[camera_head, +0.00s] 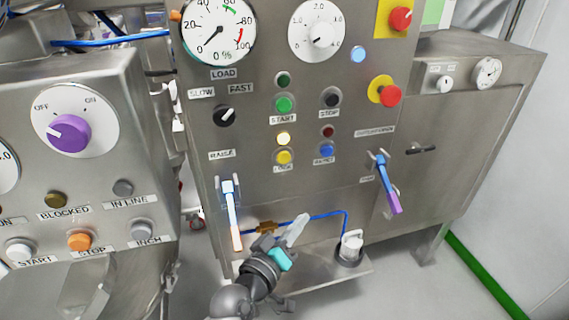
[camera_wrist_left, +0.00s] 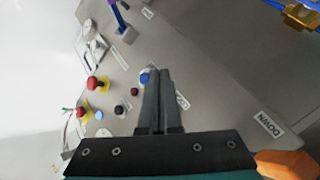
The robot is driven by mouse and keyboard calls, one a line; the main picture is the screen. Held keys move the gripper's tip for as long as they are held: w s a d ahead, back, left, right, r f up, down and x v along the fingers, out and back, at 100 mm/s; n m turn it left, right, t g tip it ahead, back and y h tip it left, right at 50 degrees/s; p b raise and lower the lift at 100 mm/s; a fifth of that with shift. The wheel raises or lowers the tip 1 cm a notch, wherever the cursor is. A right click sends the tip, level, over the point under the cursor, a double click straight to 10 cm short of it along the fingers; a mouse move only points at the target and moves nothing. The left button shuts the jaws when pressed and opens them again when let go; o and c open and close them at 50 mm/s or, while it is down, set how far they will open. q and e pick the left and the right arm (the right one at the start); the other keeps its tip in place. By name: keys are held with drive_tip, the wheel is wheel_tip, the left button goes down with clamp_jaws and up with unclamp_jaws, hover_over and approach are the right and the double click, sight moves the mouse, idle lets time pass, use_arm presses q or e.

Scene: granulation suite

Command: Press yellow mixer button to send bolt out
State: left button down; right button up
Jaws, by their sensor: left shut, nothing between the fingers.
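The yellow button (camera_head: 284,157) is on the steel front panel, below a lit yellow lamp (camera_head: 284,138) and left of a blue button (camera_head: 326,151). The blue button also shows in the left wrist view (camera_wrist_left: 145,77), just beside the fingertips. There the yellow button is not visible. My left gripper (camera_head: 301,222) is shut and empty, below the button row in the head view and apart from the yellow button. Its closed fingers (camera_wrist_left: 161,74) point at the panel in the left wrist view. I cannot make out a bolt. My right gripper is not in view.
A blue-and-white lever (camera_head: 231,210) stands left of my gripper, and a purple-handled lever (camera_head: 389,185) right of it. Red stop buttons (camera_head: 389,95) sit higher up. A brass fitting (camera_head: 266,228) on a blue hose lies behind my gripper. A purple-knob panel (camera_head: 70,133) is at left.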

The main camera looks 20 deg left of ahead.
sight(284, 158)
use_arm(q)
wheel_tip(284, 158, up, 7)
drive_tip(key=t, duration=0.1)
drive_tip(key=shift+a+r+n+t, duration=0.2)
drive_tip(key=shift+a+n+t, duration=0.05)
drive_tip(key=shift+n+t, duration=0.15)
drive_tip(key=shift+w+a, duration=0.1)
drive_tip(key=shift+w+a+f+b, duration=0.1)
drive_tip(key=shift+w+a+b, duration=0.3)
drive_tip(key=shift+w+a, duration=0.6)
drive_tip(key=shift+w+a+r+b, duration=0.1)
drive_tip(key=shift+w+a+b, duration=0.4)
drive_tip(key=shift+w, duration=0.85)
drive_tip(key=shift+w+a+f+b, duration=0.1)
drive_tip(key=shift+w+a+b, duration=0.2)
drive_tip(key=shift+w+a, duration=0.75)
drive_tip(key=shift+w+d, duration=0.15)
drive_tip(key=shift+w, duration=0.05)
drive_tip(key=shift+w+a, duration=0.2)
drive_tip(key=shift+w, duration=0.1)
